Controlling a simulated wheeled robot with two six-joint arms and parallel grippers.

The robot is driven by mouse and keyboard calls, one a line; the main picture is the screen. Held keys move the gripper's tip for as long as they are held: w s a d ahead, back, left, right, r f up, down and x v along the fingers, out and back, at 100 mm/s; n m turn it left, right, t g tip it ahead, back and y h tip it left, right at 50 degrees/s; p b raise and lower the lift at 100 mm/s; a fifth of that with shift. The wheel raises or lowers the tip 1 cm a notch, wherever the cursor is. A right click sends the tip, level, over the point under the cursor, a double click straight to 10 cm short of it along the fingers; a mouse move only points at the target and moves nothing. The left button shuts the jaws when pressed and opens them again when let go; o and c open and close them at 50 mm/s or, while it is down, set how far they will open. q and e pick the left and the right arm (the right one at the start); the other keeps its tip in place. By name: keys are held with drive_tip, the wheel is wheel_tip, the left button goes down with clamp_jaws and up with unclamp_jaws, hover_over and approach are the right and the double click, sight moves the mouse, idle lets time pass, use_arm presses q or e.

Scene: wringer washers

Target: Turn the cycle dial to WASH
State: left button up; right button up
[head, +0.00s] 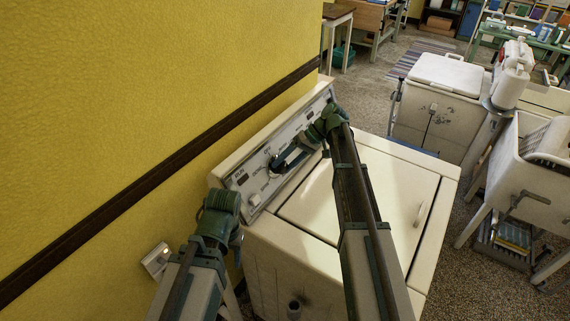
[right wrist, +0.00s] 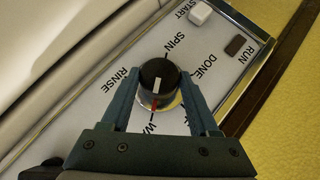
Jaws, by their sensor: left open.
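The cycle dial (right wrist: 157,80) is a black knob on a pale skirt, on the sloped panel (head: 265,165) of the cream washer. Its white line and red mark point down in the right wrist view, towards a partly hidden label beginning "WA". RINSE, SPIN and DONE show around it. My right gripper (right wrist: 157,78) has one finger on each side of the dial, very close; I cannot tell whether they press on it. In the head view my right gripper (head: 279,164) covers much of the dial. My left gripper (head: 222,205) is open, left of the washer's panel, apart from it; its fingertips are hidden.
A yellow wall (head: 130,110) with a dark rail runs behind the panel. A white START button (right wrist: 200,13) and a dark RUN lamp (right wrist: 235,45) sit near the dial. A wall socket (head: 156,260) is by my left arm. Other washers (head: 440,100) stand to the right.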

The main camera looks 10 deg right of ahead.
drive_tip(key=o, duration=0.4)
drive_tip(key=shift+o, duration=0.2)
drive_tip(key=p+v, duration=1)
drive_tip(key=v, duration=0.3)
drive_tip(key=shift+d+r, duration=0.25)
drive_tip(key=shift+r, duration=0.05)
drive_tip(key=shift+w, duration=0.1)
drive_tip(key=s+a+f+g+h+b, duration=0.1)
drive_tip(key=s+a+f+h+b, duration=0.1)
drive_tip(key=s+a+f, duration=0.35)
drive_tip(key=s+a+f+g+h+b, duration=0.1)
drive_tip(key=s+a+f+h+b, duration=0.1)
drive_tip(key=s+a, duration=0.55)
drive_tip(key=s+a+f+t+h+b, duration=0.1)
drive_tip(key=s+a+f+h, duration=0.1)
drive_tip(key=s, duration=0.5)
drive_tip(key=s+a+f+n+t+h+b, duration=0.1)
drive_tip(key=s+a+f+h+b, duration=0.1)
drive_tip(key=s, duration=0.5)
drive_tip(key=shift+s+a+f+h, duration=0.15)
drive_tip(key=shift+a+f+h, duration=0.7)
drive_tip(key=shift+h, duration=0.35)
